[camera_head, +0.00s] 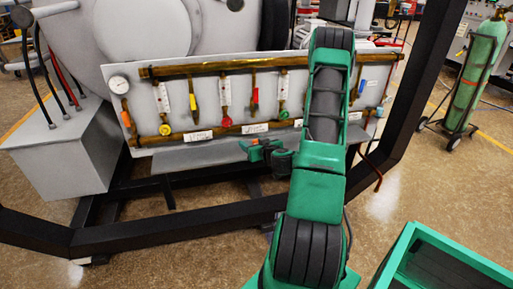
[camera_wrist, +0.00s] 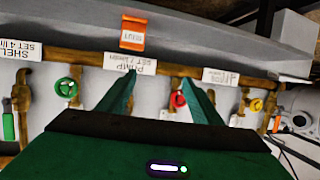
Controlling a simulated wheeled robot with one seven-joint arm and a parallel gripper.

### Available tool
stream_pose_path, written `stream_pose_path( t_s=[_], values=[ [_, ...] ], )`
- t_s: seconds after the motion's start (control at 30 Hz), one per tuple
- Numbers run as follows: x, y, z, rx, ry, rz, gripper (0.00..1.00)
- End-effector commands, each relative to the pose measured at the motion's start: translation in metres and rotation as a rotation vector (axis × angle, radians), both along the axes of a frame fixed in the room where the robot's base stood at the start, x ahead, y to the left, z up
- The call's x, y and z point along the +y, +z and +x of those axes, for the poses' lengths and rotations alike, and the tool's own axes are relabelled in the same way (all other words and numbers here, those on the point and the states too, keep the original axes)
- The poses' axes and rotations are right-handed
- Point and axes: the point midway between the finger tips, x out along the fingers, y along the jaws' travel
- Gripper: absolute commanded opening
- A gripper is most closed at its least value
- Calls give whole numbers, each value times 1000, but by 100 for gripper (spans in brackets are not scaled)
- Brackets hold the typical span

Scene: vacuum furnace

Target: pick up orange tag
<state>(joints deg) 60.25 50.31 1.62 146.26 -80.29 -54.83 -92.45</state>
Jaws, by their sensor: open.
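The orange tag (camera_wrist: 133,38) shows in the wrist view, with a white band of lettering across it and a dark part at its top edge. It lies on the grey ledge (camera_wrist: 210,35) beside the pipe panel. My gripper (camera_wrist: 160,80) is open and empty, its two green fingers pointing toward the ledge. The tag is beyond the fingertips, above the left finger's tip in the picture, and apart from it. In the head view my gripper (camera_head: 262,150) is in front of the ledge and the panel's lower edge.
The panel (camera_head: 207,100) carries copper pipes, coloured valves and white labels, close to my fingers. A black frame (camera_head: 170,228) runs in front and on the right. A green gas cylinder (camera_head: 478,72) stands at right, and a green-rimmed bin (camera_head: 462,258) at lower right.

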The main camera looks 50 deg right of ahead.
Motion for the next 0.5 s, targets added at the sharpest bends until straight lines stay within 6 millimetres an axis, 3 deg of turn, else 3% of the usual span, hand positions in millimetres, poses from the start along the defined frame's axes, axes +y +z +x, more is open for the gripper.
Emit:
stream_pose_path(
  t_s=[0.1, 0.2, 0.5],
  values=[
    [-26, -16, -18, 10, -103, 6, 59],
    [-38, -22, -26, 17, -150, 6, 59],
    [-45, -31, -20, 25, -162, 4, 59]
  ],
)
